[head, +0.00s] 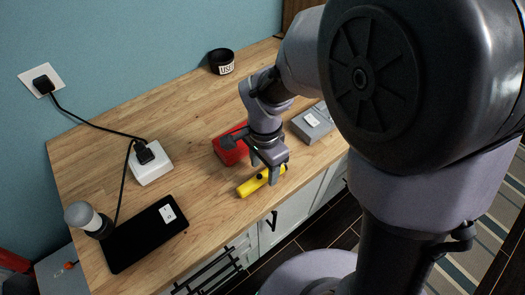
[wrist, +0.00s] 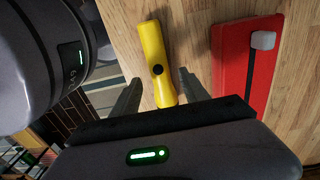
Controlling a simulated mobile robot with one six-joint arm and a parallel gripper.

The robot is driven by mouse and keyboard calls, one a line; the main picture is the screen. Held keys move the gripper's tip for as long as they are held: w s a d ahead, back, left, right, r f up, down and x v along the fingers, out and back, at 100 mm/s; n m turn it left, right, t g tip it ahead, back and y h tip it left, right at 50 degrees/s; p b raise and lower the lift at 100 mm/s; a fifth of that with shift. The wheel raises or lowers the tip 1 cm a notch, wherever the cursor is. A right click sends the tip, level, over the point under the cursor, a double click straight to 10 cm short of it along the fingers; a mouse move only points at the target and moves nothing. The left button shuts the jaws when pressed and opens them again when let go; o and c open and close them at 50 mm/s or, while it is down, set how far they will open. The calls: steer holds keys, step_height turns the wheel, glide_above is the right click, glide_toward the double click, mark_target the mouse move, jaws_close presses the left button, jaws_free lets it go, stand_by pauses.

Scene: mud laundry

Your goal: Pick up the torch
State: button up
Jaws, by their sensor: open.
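The torch (head: 252,185) is yellow with a dark button and lies on the wooden counter near its front edge. In the wrist view the torch (wrist: 155,55) runs away from my gripper, its near end between the two fingers. My gripper (head: 270,174) is open above the torch's right end; one finger partly hides it in the head view. In the wrist view my gripper (wrist: 160,93) has a finger on each side of the torch, with gaps. I cannot tell how far above the counter the fingertips are.
A red case (head: 228,150) lies close behind the torch, and in the wrist view it (wrist: 238,62) is right of the fingers.

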step_height(320, 180, down, 2)
steer(key=shift+f, duration=0.25)
steer(key=shift+r, duration=0.1)
steer(key=shift+c, duration=0.8)
jaws_close()
steer(key=shift+r, duration=0.1)
